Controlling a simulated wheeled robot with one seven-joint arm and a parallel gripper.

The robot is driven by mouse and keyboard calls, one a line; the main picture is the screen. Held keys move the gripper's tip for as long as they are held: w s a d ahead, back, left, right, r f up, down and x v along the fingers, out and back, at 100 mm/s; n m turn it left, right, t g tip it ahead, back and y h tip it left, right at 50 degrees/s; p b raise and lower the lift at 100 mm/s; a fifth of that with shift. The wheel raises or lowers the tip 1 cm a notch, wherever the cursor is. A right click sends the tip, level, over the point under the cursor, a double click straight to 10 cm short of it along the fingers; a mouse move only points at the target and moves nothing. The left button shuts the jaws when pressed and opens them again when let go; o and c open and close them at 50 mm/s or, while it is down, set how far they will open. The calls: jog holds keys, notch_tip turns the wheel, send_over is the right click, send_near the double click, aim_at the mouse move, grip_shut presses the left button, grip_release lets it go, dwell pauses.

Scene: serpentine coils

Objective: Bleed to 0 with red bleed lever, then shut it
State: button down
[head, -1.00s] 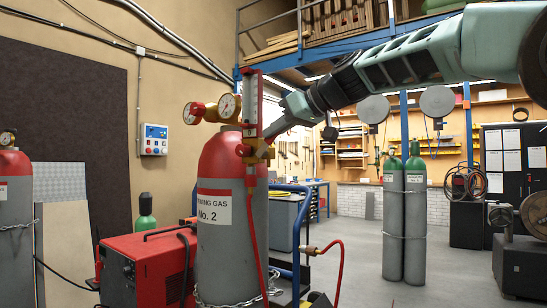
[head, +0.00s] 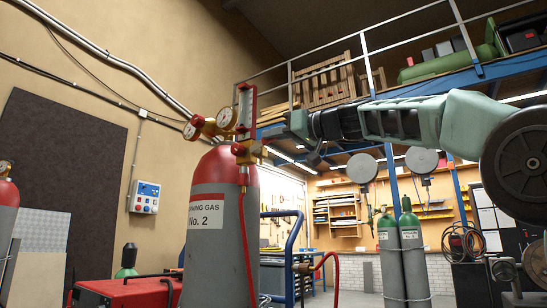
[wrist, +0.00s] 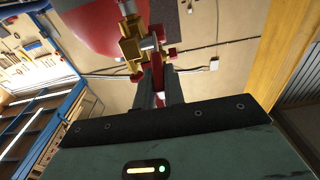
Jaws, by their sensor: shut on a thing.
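The red and grey gas cylinder marked No. 2 (head: 225,240) stands upright at centre-left in the head view. On its top are a brass valve body (wrist: 130,45), two round gauges (head: 228,117) and an upright red-framed glass tube (head: 246,110). The gauge needles are too small to read. In the wrist view, my gripper (wrist: 159,82) has its two dark fingers closed on a red piece, seemingly the red bleed lever (wrist: 158,72), beside the brass fitting. In the head view my gripper is just right of the tube, and the lever cannot be made out.
A red hose (head: 249,255) hangs down the cylinder's front. A red machine (head: 120,290) stands at lower left and a blue rail (head: 291,260) at right. Two grey-green cylinders (head: 412,250) stand further back. A railed loft (head: 430,85) is overhead.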

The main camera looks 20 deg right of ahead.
jog(key=shift+s+d+f+t+y+b, duration=0.15)
jog(key=shift+f+t+y+b, duration=0.85)
jog(key=shift+b, duration=3.35)
jog(key=shift+f+t+b, duration=0.25)
jog(key=shift+t+b, duration=0.15)
jog(key=shift+b, duration=0.35)
jog(key=shift+r+b, duration=0.1)
jog(key=shift+b, duration=0.4)
jog(key=c, duration=1.8)
grip_release()
jog(key=shift+o, duration=0.2)
jog(key=b+v, duration=0.8)
jog(key=v, duration=0.9)
jog(key=shift+f+b, duration=0.4)
jog(key=shift+f, duration=0.05)
